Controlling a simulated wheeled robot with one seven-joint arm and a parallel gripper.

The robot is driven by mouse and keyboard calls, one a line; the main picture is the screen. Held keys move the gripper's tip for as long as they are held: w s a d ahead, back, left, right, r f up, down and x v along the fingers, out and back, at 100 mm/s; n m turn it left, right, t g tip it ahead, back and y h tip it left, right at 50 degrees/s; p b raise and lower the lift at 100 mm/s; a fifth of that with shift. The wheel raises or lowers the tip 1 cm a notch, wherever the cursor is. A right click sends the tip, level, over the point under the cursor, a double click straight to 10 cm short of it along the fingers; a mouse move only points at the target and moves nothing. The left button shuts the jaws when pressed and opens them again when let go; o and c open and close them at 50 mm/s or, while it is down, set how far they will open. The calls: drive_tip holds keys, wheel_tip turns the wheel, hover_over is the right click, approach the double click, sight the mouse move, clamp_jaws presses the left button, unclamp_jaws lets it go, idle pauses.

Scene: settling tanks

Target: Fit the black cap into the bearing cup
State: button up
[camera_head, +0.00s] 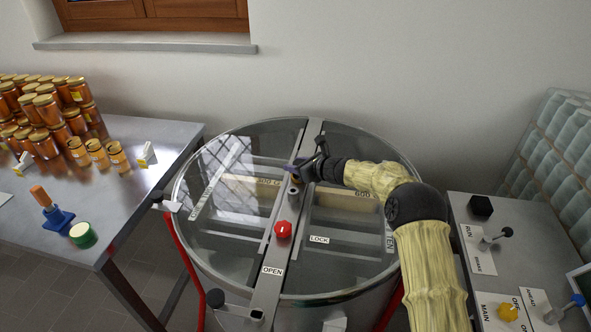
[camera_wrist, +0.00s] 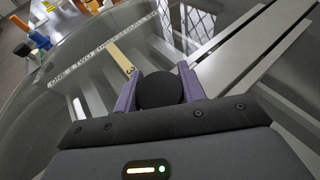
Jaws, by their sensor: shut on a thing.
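My gripper (camera_head: 294,168) is above the central crossbar of the round tank, its purple fingers pointing left. In the wrist view the purple fingers (camera_wrist: 160,92) are shut on a round black cap (camera_wrist: 160,89), one on each side. A small grey upright cup (camera_head: 294,190), which looks like the bearing cup, stands on the crossbar just below the fingers in the head view. The cap looks apart from it, but the height between them is hard to tell. I cannot make out the cup in the wrist view.
The tank (camera_head: 183,215) has clear lids either side of the crossbar (camera_head: 267,285). A red knob (camera_head: 283,229) stands on the bar, nearer the front. A steel table (camera_head: 130,200) with honey jars (camera_head: 45,110) is left. A control box (camera_head: 480,240) with levers is right.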

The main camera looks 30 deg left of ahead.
drive_tip(key=shift+a+f, duration=0.15)
drive_tip(key=shift+f, duration=0.9)
drive_tip(key=shift+s, duration=0.1)
drive_tip(key=shift+f, duration=0.15)
drive_tip(key=o, duration=1)
drive_tip(key=shift+c, duration=0.2)
drive_tip(key=shift+r, duration=0.2)
drive_tip(key=shift+d, duration=0.25)
drive_tip(key=b+v, duration=0.3)
drive_tip(key=v, duration=0.8)
drive_tip(key=shift+d+b, duration=0.2)
drive_tip(key=shift+b, duration=0.15)
